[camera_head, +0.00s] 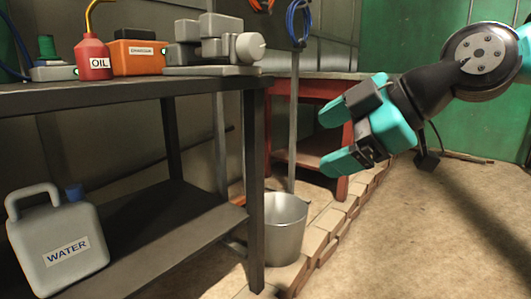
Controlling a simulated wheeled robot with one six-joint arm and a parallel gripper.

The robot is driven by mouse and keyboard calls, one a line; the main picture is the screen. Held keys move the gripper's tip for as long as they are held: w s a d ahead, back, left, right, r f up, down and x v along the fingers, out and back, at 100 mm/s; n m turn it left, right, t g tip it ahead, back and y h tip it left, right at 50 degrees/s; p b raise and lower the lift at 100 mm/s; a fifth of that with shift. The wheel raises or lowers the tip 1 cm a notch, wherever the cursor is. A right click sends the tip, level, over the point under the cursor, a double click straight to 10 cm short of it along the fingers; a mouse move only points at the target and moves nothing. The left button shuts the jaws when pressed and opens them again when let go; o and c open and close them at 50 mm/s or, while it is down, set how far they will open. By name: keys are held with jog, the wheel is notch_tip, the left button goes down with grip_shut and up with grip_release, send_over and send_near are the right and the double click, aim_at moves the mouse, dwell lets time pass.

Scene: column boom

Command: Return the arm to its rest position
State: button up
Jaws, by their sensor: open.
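My gripper (332,139) hangs in the air at the right of the head view, with two teal fingers pointing left. The fingers are apart and nothing is between them. My dark arm with a round grey joint reaches in from the right edge. The gripper is to the right of the dark workbench and appears in front of a red table. It touches nothing that I can see.
The workbench (130,93) holds a red oil can (92,57), an orange box (137,58) and a grey vise (215,42). A water jug (58,240) stands on its lower shelf. A metal bucket (284,230) stands beside low bricks (335,225). Floor at right is clear.

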jog(key=s+d+f+m+g+h+p, duration=0.35)
jog(key=s+m, duration=0.25)
jog(key=s, duration=0.3)
jog(key=s+d+f+m+g+h+p, duration=0.2)
jog(key=s+m+g+p, duration=0.1)
jog(key=s+m+p, duration=0.4)
notch_tip(320, 180, up, 35)
jog(key=p, duration=3.3)
jog(key=shift+s+a+n, duration=0.2)
jog(key=shift+s+n, duration=0.2)
